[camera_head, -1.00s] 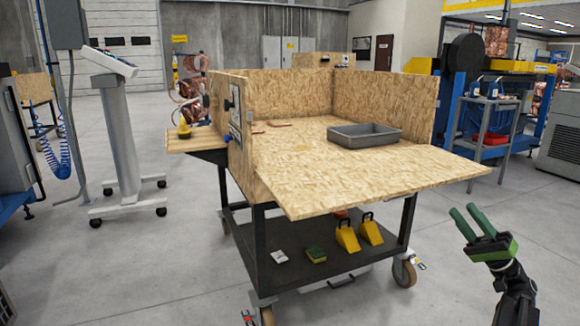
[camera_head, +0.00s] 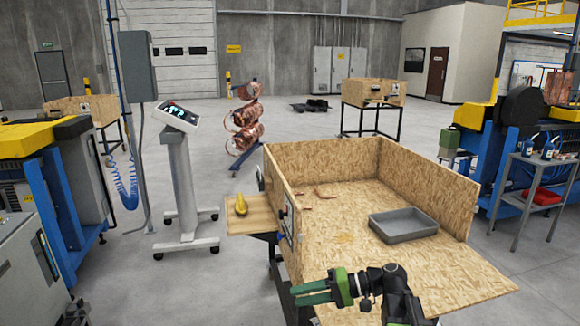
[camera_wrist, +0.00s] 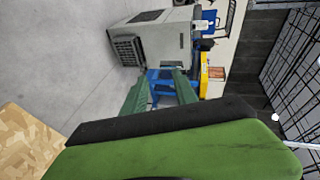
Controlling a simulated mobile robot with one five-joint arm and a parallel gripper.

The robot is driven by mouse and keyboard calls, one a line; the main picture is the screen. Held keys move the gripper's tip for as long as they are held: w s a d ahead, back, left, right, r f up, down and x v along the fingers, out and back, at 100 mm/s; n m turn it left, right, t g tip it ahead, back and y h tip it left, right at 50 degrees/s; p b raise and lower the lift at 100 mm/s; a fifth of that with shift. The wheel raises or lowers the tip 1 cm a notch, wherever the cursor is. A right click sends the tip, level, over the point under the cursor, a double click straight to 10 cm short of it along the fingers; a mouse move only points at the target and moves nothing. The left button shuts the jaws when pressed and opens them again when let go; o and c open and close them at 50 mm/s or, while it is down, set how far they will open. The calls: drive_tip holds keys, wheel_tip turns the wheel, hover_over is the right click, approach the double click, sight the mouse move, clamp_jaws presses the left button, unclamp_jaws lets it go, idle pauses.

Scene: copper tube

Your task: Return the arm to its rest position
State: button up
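My gripper (camera_head: 296,293) has green fingers and a dark wrist. In the head view it is over the front left edge of the wooden workbench (camera_head: 345,250), with its fingers pointing left. In the wrist view the two fingers (camera_wrist: 159,78) stand apart with background showing between them, so my gripper is open and empty. My dark arm comes up from the bottom of the head view, bent at an elbow in front of the bench.
A grey tray (camera_head: 404,236) stands on the bench's right side. Small copper pieces (camera_head: 327,193) lie near its back left. Wooden walls bound the back and sides. A yellow object (camera_head: 241,204) sits on the left side shelf. A screen pedestal (camera_head: 187,180) stands further left on open floor.

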drive_tip(key=s+f+g+h+p, duration=0.2)
drive_tip(key=s+h+p, duration=0.3)
drive_tip(key=h+p, duration=0.25)
drive_tip(key=d+f+h, duration=0.2)
drive_tip(key=d+h, duration=0.1)
drive_tip(key=d, duration=0.3)
drive_tip(key=d+f+m+t+h+b, duration=0.1)
drive_tip(key=d+f+h, duration=0.2)
drive_tip(key=d, duration=0.4)
drive_tip(key=shift+f+h, duration=0.3)
drive_tip(key=shift+h, duration=0.35)
